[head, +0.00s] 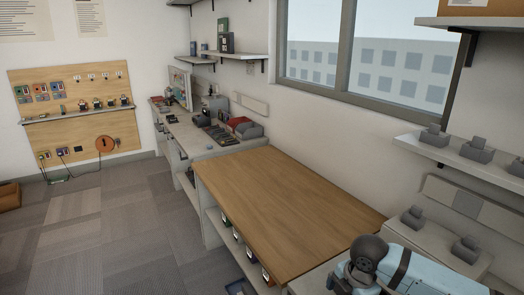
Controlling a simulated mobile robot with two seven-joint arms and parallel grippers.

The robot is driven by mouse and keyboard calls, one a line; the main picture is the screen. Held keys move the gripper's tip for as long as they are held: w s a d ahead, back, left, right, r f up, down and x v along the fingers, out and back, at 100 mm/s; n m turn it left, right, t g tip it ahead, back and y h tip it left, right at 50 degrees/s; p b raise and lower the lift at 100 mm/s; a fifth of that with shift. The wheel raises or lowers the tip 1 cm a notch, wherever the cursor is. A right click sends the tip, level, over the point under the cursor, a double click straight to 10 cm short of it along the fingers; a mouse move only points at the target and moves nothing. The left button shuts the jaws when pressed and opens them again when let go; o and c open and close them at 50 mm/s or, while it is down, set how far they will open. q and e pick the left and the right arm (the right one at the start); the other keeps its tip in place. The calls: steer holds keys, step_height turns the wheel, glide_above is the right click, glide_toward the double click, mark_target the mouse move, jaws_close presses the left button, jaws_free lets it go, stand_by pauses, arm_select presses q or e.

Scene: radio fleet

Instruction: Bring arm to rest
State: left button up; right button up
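Neither of my grippers shows in the head view. A dark grey rounded joint and a pale blue shell with a black band, which look like part of my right arm, come in at the bottom right corner. No gripper fingers can be made out there. My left arm is out of view.
A wooden-topped bench (270,195) with a bare top runs along the right wall. Beyond it stands a grey counter (190,135) with devices. At right, a wall shelf (455,150) and lower surface hold grey stands. A pegboard (75,90) hangs far left. Carpet floor (110,235) is open at left.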

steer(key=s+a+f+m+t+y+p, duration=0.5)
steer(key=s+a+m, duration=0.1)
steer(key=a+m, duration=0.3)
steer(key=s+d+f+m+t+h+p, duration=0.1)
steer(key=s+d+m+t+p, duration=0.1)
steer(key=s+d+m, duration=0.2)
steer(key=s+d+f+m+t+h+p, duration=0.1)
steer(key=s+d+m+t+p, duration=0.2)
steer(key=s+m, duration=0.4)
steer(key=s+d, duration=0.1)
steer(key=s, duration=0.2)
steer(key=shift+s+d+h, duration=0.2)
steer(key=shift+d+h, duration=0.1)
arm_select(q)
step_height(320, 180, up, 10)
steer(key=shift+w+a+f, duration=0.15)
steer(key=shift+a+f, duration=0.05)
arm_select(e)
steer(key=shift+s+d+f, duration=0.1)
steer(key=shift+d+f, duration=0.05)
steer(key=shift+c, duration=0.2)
